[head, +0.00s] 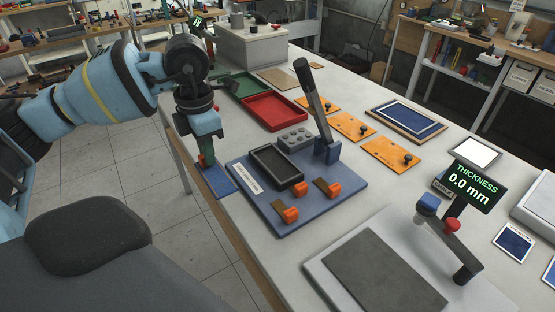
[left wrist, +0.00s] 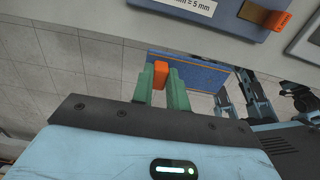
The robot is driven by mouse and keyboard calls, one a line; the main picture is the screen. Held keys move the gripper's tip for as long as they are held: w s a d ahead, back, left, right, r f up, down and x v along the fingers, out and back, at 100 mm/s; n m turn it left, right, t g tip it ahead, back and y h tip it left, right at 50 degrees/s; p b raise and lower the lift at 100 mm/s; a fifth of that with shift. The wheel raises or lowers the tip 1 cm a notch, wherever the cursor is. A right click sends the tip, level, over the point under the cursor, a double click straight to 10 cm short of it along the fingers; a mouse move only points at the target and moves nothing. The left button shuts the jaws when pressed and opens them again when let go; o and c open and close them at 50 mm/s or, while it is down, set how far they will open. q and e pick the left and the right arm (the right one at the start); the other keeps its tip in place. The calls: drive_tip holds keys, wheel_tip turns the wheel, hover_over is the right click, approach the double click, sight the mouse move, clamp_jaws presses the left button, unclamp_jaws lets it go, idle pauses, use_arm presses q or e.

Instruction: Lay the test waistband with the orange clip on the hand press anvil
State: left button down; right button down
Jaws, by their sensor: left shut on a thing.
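The test waistband is a flat blue piece (head: 218,181) at the table's left edge, left of the press; I cannot tell whether it touches the table. Its orange clip (left wrist: 161,74) shows between green fingers in the left wrist view, with the blue cloth (left wrist: 195,72) behind. My left gripper (head: 207,158) points down and is shut on this clip. The hand press is a blue base plate (head: 325,207) with a black tray (head: 277,167), a grey block (head: 296,138) and a raised dark lever (head: 313,98). I cannot tell which part is the anvil. My right gripper is not in view.
Two orange clips (head: 290,214) sit on the press base's front. A red tray (head: 274,110) and a green tray (head: 241,84) lie behind. Several orange boards (head: 391,153) lie to the right. A thickness gauge (head: 468,187) reading 0.0 mm and a grey pad (head: 385,273) are at front right.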

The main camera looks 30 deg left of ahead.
use_arm(q)
drive_tip(key=w+d, duration=0.1)
drive_tip(key=w, duration=0.4)
drive_tip(key=w+d+f, duration=0.1)
drive_tip(key=w+d, duration=0.1)
drive_tip(key=w, duration=0.2)
drive_tip(key=w+d, duration=0.1)
drive_tip(key=w, duration=0.4)
drive_tip(key=shift+w+d+f+p, duration=0.2)
drive_tip(key=shift+w+d+p, duration=0.1)
drive_tip(key=shift+w, duration=0.1)
drive_tip(key=shift+w+d+f, duration=0.1)
drive_tip(key=shift+w, duration=0.15)
drive_tip(key=shift+f, duration=1.7)
drive_tip(key=c, duration=1.8)
unclamp_jaws()
drive_tip(key=shift+f, duration=0.15)
drive_tip(key=o, duration=0.4)
